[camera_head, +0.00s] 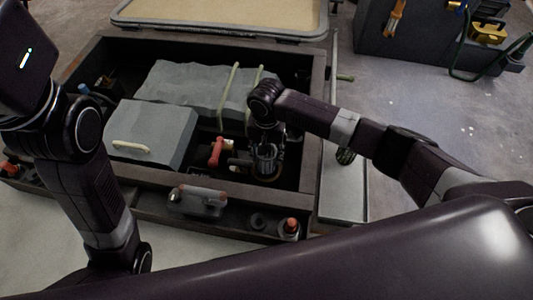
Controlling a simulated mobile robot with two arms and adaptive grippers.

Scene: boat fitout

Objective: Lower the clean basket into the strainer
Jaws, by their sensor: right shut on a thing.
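My right gripper (267,150) points down into the dark open frame, near its right end. It is shut on the basket (266,158), a small grey upright cylinder mostly hidden by the fingers. The strainer (265,176) shows as a dark round body with a brownish rim directly under the gripper. I cannot tell whether the basket is inside it or just above its mouth. My left arm rises at the left edge; its fingers are not in view.
A red-handled valve (216,152) stands close left of the strainer. Grey boxes (150,133) with pale straps fill the frame's left and back. A grey-handled tool (198,201) and a red-capped bottle (290,228) are on the front ledge (160,209). A tan-topped tray lies behind.

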